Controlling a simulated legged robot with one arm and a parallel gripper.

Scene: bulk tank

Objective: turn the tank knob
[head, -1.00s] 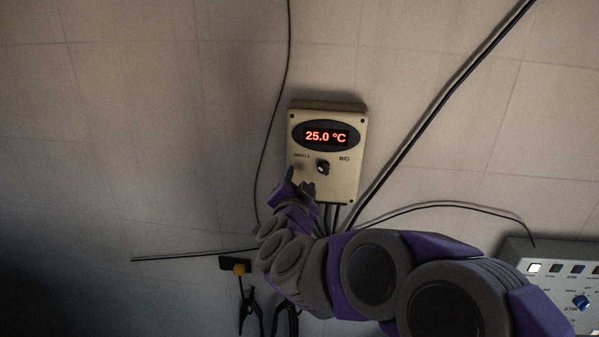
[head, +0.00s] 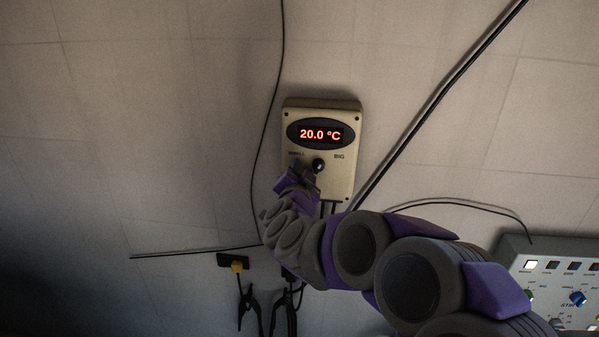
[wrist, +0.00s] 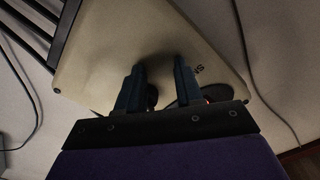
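The tank knob (head: 319,165) is a small dark round knob on a beige control box (head: 343,182) fixed to the wall. Its red display (head: 320,134) reads 20.0 °C, with small lettering left of the knob and BIG to its right. My gripper (head: 302,168) is at the knob's lower left in the head view, very close to it. In the wrist view, the two fingers of my gripper (wrist: 158,68) stand apart over the box face. A dark part of the knob (wrist: 152,96) shows between them, partly hidden. I cannot tell whether a finger touches it.
Cables hang along the wall, and a thick dark one (head: 440,100) runs diagonally right of the box. A second panel with a blue knob (head: 577,298) is at the lower right. Dark clamps (head: 250,310) hang below. The wall left of the box is mostly clear.

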